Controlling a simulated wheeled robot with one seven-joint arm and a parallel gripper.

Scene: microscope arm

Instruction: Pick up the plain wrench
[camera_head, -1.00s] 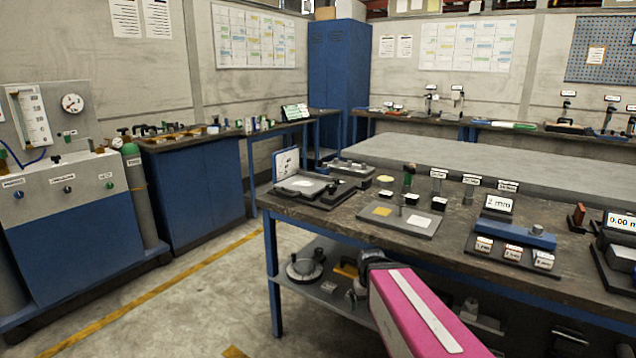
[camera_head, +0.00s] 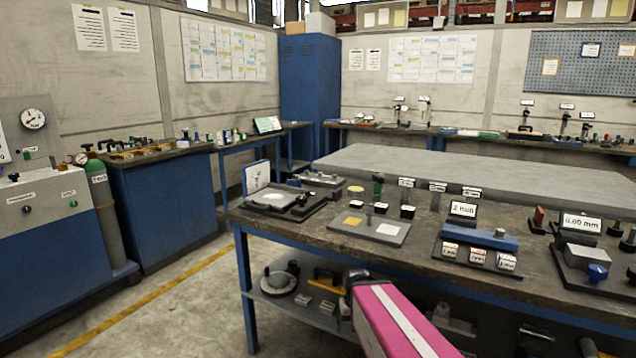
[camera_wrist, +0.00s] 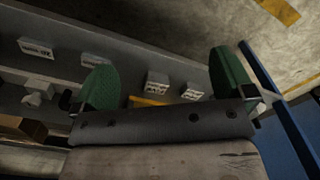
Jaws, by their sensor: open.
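I cannot make out the plain wrench for certain in either view. My gripper (camera_wrist: 164,76) shows in the wrist view with its two green fingers wide apart and nothing held between them. Beyond the fingers is a grey shelf surface (camera_wrist: 130,62) with small white labelled blocks (camera_wrist: 157,83) and part of a yellow item (camera_wrist: 148,101), partly hidden by the gripper body. In the head view my pink arm reaches toward the lower shelf (camera_head: 318,316) of the workbench; the fingers are hidden there.
The workbench top (camera_head: 330,252) carries trays, gauges and labelled blocks above the shelf. On the shelf are a round metal device (camera_head: 279,279) and a yellow-handled item (camera_head: 327,281). A blue bench leg (camera_head: 245,290) stands at the left corner. Open floor (camera_head: 200,315) lies left of it.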

